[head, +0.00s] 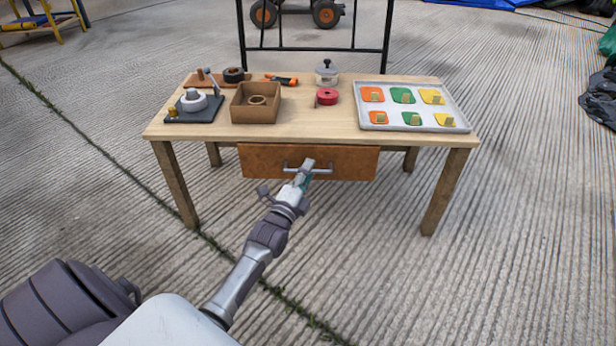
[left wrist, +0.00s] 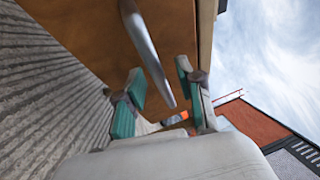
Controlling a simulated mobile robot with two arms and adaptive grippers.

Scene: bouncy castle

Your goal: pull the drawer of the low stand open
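The low stand is a wooden table (head: 300,132) with a brown drawer front (head: 262,161) under its top. The drawer looks shut, close under the table edge. A silver bar handle (head: 322,171) runs across the drawer front. My left gripper (head: 304,174) is at the handle, reaching up from below in the head view. In the left wrist view, its two teal-padded fingers (left wrist: 160,82) are apart, and the handle bar (left wrist: 142,40) runs between them in the picture. Contact with the bar cannot be told. My right gripper is not in view.
On the tabletop are a grey tray (head: 362,113) with coloured pieces, a cardboard box (head: 254,118), a red round item (head: 327,96), a lidded pot (head: 326,76) and a dark-based fixture (head: 194,105). A black frame (head: 388,40) stands behind. The ground in front is clear.

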